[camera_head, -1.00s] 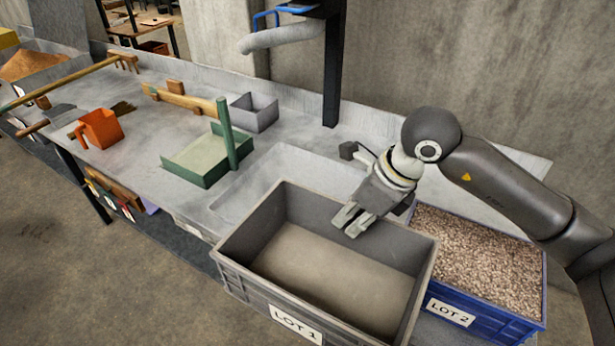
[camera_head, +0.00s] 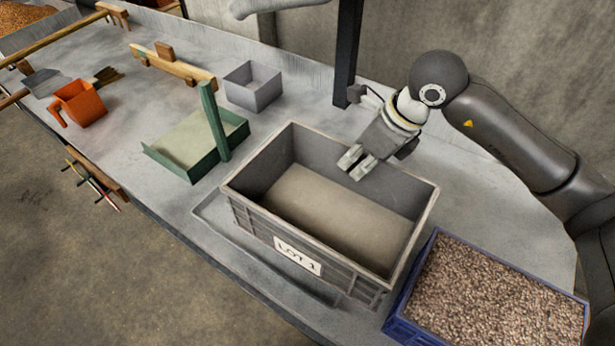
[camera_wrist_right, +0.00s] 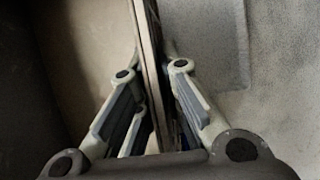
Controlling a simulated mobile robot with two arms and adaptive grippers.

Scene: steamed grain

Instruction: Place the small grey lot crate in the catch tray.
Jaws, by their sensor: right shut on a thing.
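The grey lot crate (camera_head: 345,256), labelled LOT 1, is upright and empty, with its bare floor showing. My right gripper (camera_head: 356,164) is shut on its back wall. In the right wrist view the gripper's fingers (camera_wrist_right: 152,73) lie on either side of the crate's thin wall (camera_wrist_right: 148,30). The catch tray (camera_head: 208,213) is a shallow grey tray on the bench. The crate is over it and hides most of it; its rim shows at the left and front. I cannot tell whether the crate touches the tray floor. My left gripper is out of view.
A blue crate of grain (camera_head: 495,300) stands close at the right. A green tray (camera_head: 190,150) with a post and a small grey box (camera_head: 253,88) stand to the left. A dark upright post (camera_head: 347,55) rises behind. An orange scoop (camera_head: 80,104) lies farther left.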

